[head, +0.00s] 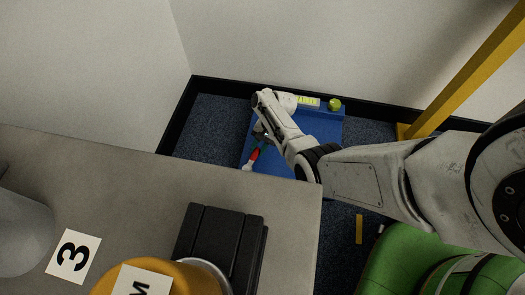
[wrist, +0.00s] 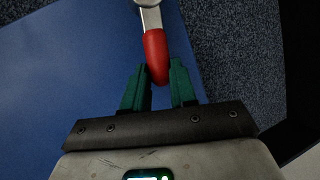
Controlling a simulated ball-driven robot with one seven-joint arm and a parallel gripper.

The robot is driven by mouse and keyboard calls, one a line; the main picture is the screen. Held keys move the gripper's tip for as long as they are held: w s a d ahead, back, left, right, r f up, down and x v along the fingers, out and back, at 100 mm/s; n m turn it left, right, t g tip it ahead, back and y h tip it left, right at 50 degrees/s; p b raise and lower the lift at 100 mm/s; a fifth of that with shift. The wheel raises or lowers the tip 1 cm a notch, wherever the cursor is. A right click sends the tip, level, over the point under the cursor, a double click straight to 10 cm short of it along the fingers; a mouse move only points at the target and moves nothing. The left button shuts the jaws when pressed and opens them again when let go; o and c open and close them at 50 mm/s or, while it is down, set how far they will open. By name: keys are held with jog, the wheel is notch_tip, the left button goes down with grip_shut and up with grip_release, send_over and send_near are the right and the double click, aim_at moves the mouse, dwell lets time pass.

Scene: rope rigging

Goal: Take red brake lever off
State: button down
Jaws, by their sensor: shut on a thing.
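The red brake lever (head: 254,155) is low in the head view, over the blue panel (head: 322,128), with a pale metal end at its lower left. In the wrist view the lever's red grip (wrist: 155,52) points down between my green fingers, and its metal shank runs off the top edge. My gripper (wrist: 160,80) is shut on the tip of the red grip, one finger on each side. In the head view my gripper (head: 261,146) is small and partly hidden by my wrist. What the lever's metal end joins cannot be made out.
A grey slab (head: 140,175) fills the near left, with a black block (head: 215,240) and an orange rounded part marked M (head: 135,280). A yellow post (head: 470,75) stands at right. A small green round thing (head: 334,104) is at the panel's far edge. Walls close the corner behind.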

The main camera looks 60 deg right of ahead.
jog(key=shift+w+a+n+g+b, duration=0.2)
jog(key=shift+w+n+g+b, duration=0.4)
jog(key=shift+w+n, duration=0.5)
jog(key=c, duration=0.9)
grip_release()
jog(key=p+v, duration=0.5)
jog(key=v, duration=0.5)
jog(key=shift+d+r, duration=0.3)
jog(key=shift+s+a, duration=0.1)
jog(key=shift+s, duration=0.05)
